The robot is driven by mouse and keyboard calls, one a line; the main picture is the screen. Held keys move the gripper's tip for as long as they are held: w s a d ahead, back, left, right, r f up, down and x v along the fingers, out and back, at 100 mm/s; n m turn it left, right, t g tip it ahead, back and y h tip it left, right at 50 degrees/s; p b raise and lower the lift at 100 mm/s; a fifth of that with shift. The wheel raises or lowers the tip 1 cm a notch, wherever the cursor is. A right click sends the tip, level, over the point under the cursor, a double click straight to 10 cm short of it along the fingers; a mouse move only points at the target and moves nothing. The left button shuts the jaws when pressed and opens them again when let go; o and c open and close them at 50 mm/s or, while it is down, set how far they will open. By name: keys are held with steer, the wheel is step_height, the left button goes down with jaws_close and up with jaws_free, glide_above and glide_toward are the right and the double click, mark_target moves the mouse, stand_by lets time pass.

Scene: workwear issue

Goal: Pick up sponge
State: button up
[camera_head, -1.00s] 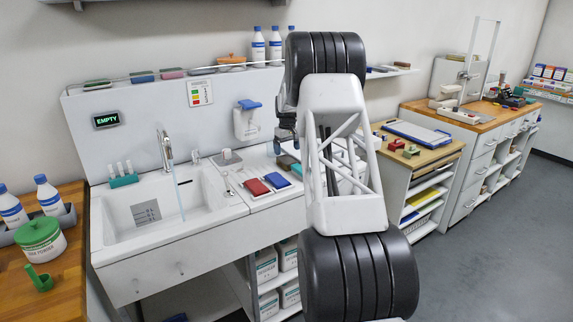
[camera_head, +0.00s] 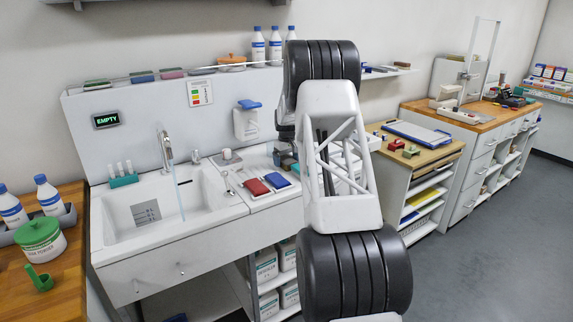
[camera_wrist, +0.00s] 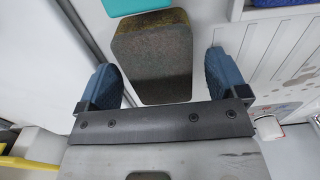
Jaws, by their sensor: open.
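A worn brown-grey block, which looks like the sponge (camera_wrist: 153,62), lies below my gripper in the wrist view. My gripper (camera_wrist: 160,66) is open, with one blue finger on each side of the block and a gap on both sides. No contact shows. In the head view my gripper (camera_head: 284,157) is low over the right part of the sink counter, largely hidden behind my arm. The block cannot be made out clearly there.
A red pad (camera_head: 258,187) and a blue pad (camera_head: 277,181) lie on the counter left of my gripper. The sink basin (camera_head: 150,214) has water running from its tap. In the wrist view a teal item (camera_wrist: 137,5) lies just beyond the block.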

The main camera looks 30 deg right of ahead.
mark_target(287, 159)
steer(key=shift+f, duration=0.55)
steer(key=c, duration=1.1)
steer(key=shift+o, duration=0.2)
steer(key=shift+r, duration=0.1)
steer(key=shift+r, duration=4.95)
